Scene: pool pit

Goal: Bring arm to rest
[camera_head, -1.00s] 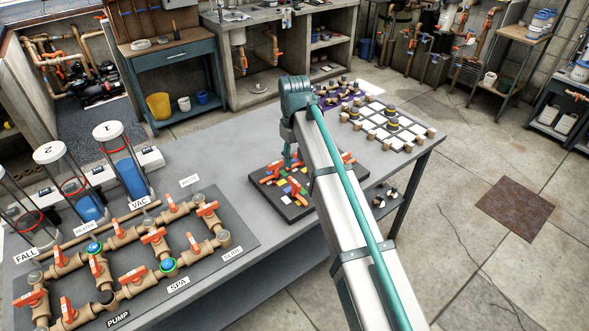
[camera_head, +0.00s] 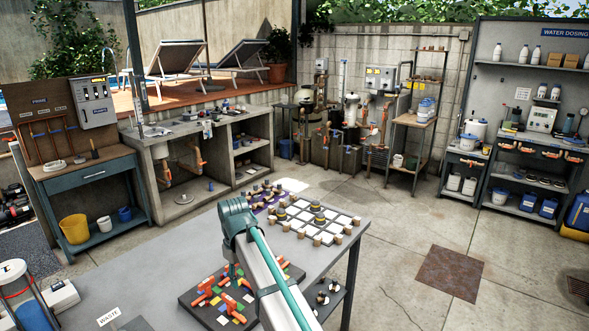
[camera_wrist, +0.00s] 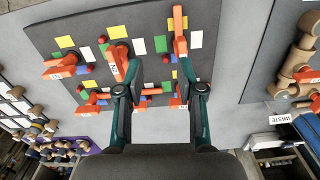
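My arm (camera_head: 252,248), teal and white, reaches from the bottom of the head view over the grey table (camera_head: 165,270). Its end is above a dark board (camera_head: 203,307) with orange valve handles and coloured squares. In the wrist view my gripper (camera_wrist: 158,92) has its two teal fingers well apart, with nothing held between them. The dark board (camera_wrist: 210,60) fills the middle of that view, with orange handles beyond the fingertips. In the head view the arm largely hides the gripper.
A white-tiled grid (camera_head: 320,224) with small blocks stands at the table's far end, beside a purple mat (camera_head: 262,201). Small dark pieces (camera_head: 325,290) are right of the board. A workbench (camera_head: 85,175) and sink counter (camera_head: 195,140) stand behind.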

